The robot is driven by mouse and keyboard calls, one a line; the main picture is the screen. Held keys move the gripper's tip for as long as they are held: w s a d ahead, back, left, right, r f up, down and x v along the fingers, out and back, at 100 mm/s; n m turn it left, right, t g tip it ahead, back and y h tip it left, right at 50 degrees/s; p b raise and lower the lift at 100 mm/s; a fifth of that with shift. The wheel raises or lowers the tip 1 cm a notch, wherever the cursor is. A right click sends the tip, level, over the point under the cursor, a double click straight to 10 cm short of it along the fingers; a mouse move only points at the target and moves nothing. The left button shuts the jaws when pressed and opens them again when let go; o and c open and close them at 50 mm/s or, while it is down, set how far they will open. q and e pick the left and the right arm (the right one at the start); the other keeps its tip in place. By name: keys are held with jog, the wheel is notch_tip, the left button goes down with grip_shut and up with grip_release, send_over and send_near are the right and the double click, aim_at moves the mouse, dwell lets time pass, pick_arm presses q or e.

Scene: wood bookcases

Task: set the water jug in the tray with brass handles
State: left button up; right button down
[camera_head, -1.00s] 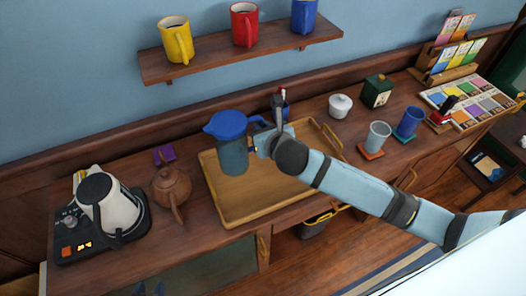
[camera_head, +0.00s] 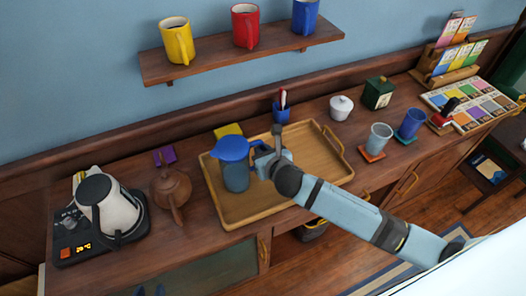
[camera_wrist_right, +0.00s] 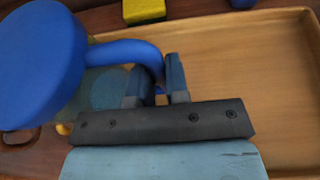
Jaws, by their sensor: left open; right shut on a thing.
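The water jug (camera_head: 236,178), grey-blue and see-through with a blue lid, is upright over the left part of the wooden tray (camera_head: 318,175). The tray has a brass handle (camera_head: 333,140) on its right end. My right gripper (camera_head: 262,160) is shut on the jug's blue handle, on the jug's right side. In the right wrist view, the fingers (camera_wrist_right: 160,85) close around the blue handle (camera_wrist_right: 128,50). The jug's base looks at or just above the tray floor; I cannot tell if it touches. My left gripper (camera_head: 150,290) barely shows at the bottom edge, open and empty.
A brown teapot (camera_head: 170,190) and a kettle (camera_head: 107,205) on its base stand left of the tray. A yellow block (camera_head: 229,130) and a blue holder (camera_head: 282,112) are behind it. Cups (camera_head: 379,138) stand to the right. The tray's right half is clear.

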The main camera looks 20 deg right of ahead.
jog(key=c, duration=1.1)
grip_release()
jog(key=s+r+m, duration=0.1)
jog(key=s+r, duration=0.3)
jog(key=s, duration=0.7)
jog(key=s+f+m, duration=0.1)
jog(key=f+m, duration=0.1)
jog(key=m, duration=0.2)
jog(key=s+a+f+m+g+y, duration=0.1)
jog(key=s+f+m, duration=0.1)
jog(key=m, duration=0.3)
jog(key=s+f+m+g+y, duration=0.1)
jog(key=f+m, duration=0.2)
jog(key=m, duration=0.1)
jog(key=shift+s+a+f+m, duration=0.15)
jog(key=shift+s+a+m, duration=0.15)
jog(key=shift+s+a, duration=0.05)
jog(key=s+d+f+m, duration=0.1)
jog(key=s+f+m, duration=0.6)
jog(key=m, duration=1.2)
jog(key=shift+s+d+f+y, duration=0.15)
jog(key=shift+s+f+y, duration=0.1)
jog(key=shift+y, duration=0.05)
